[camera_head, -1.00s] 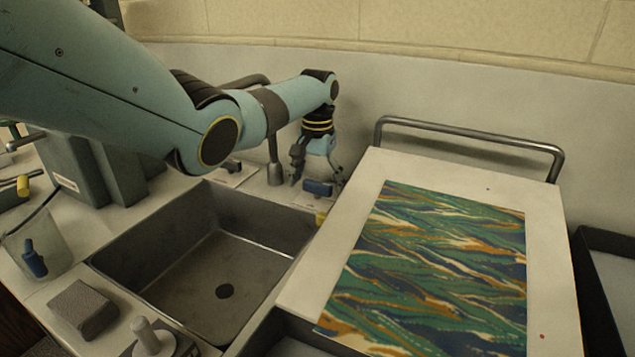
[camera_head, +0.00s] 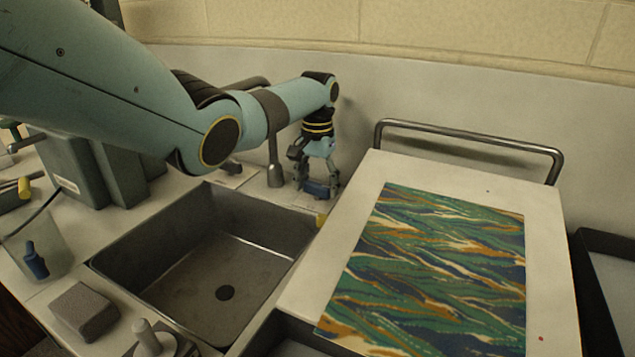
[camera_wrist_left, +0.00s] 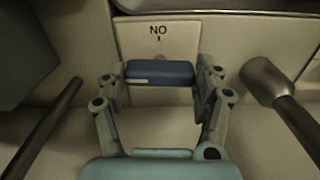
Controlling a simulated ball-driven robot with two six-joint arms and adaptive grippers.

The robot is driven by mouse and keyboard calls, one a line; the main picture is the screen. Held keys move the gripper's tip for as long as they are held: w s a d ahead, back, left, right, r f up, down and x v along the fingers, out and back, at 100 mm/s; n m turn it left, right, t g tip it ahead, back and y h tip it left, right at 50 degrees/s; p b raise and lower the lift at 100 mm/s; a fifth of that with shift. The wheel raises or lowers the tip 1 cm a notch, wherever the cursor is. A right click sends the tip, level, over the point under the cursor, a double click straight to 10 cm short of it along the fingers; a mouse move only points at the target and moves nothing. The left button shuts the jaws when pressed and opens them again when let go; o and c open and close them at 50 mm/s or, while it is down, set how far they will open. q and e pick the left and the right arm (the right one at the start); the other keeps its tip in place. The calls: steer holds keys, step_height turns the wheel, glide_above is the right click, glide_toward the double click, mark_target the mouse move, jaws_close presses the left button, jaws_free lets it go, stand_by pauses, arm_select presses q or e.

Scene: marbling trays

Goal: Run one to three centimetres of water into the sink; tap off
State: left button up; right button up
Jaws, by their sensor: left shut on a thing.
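The grey metal sink (camera_head: 185,273) shows in the head view with a dark round drain in its floor; I see no clear water in it. The grey tap post (camera_head: 273,165) stands behind the sink, its top partly hidden by my left arm. My left gripper (camera_head: 318,188) is down behind the sink's back right corner, shut on the blue tap handle (camera_head: 316,189). In the left wrist view the fingers (camera_wrist_left: 160,78) close on both ends of the blue handle (camera_wrist_left: 158,71). A plate marked "NO" (camera_wrist_left: 158,34) lies beyond it. My right gripper is not in view.
A white board (camera_head: 546,240) with a marbled sheet (camera_head: 440,265) and a metal rail (camera_head: 470,141) stands right of the sink. A grey block (camera_head: 84,310) and a clear container (camera_head: 38,262) with a blue item are on the left.

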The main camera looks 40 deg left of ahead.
arm_select(q)
steer(key=shift+r+m+p, duration=0.15)
steer(key=shift+m+p, duration=0.25)
steer(key=shift+m, duration=0.7)
steer(key=m, duration=0.2)
steer(key=shift+m+p, duration=0.35)
steer(key=shift+m, duration=0.05)
steer(key=m, duration=0.4)
steer(key=shift+p, duration=0.35)
steer(key=shift+m, duration=0.6)
steer(key=o, duration=1.2)
